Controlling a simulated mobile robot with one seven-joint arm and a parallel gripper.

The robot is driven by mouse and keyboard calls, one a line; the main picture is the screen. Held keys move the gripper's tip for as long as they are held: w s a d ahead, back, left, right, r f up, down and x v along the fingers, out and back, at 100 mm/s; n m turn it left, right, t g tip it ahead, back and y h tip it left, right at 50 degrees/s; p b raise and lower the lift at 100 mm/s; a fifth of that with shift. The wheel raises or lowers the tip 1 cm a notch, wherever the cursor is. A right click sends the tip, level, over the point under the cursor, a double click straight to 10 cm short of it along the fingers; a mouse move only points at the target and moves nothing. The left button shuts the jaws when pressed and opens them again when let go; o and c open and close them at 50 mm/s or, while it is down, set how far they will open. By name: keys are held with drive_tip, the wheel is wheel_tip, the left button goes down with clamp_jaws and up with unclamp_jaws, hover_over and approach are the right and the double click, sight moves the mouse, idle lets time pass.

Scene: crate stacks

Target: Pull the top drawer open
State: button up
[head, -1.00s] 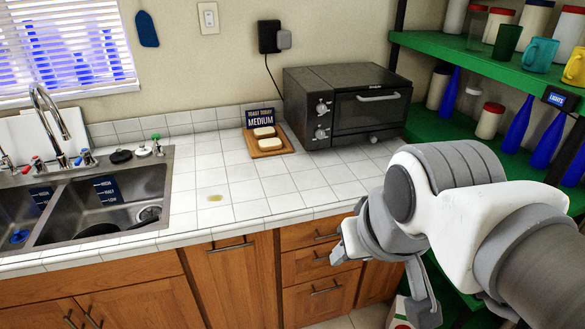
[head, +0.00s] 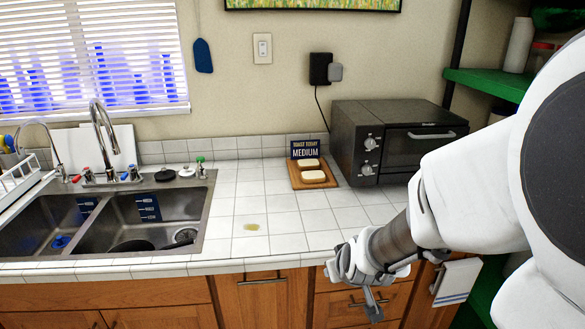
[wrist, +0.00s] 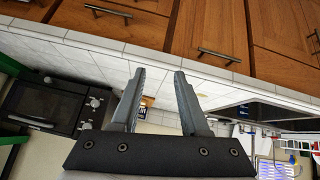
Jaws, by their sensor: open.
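The top drawer (head: 322,284) is a wooden front just under the counter edge, right of a cabinet door. The drawer looks closed. In the wrist view, which is turned nearly upside down, the drawer front (wrist: 135,28) is at the upper left with a dark bar handle (wrist: 107,10). My gripper's two fingers (wrist: 158,75) are apart with nothing between them, and the handle lies beyond and left of them.
A cabinet door with a bar handle (head: 262,281) is left. The tiled counter (head: 285,220) holds a toaster oven (head: 400,140) and a wooden board (head: 300,180). A towel (head: 457,280) hangs at right.

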drive_tip(key=d+f+n+t+h+b, duration=0.25)
drive_tip(key=d+f+n, duration=0.3)
drive_tip(key=f, duration=0.45)
drive_tip(key=d+f+n+t+h+b, duration=0.25)
drive_tip(key=d+f+n+t, duration=0.35)
drive_tip(key=f, duration=0.5)
drive_tip(key=shift+n+g+h, duration=0.3)
drive_tip(key=shift+n+g, duration=0.35)
drive_tip(key=shift+g, duration=0.1)
drive_tip(key=b+x, duration=0.3)
drive_tip(key=x, duration=0.2)
drive_tip(key=b+x, duration=0.3)
drive_tip(key=x, duration=0.2)
drive_tip(key=b+x, duration=0.3)
drive_tip(key=x, duration=0.3)
drive_tip(key=shift+w+a+r, duration=0.1)
drive_tip(key=shift+w+a, duration=0.2)
drive_tip(key=shift+a, duration=0.05)
clamp_jaws()
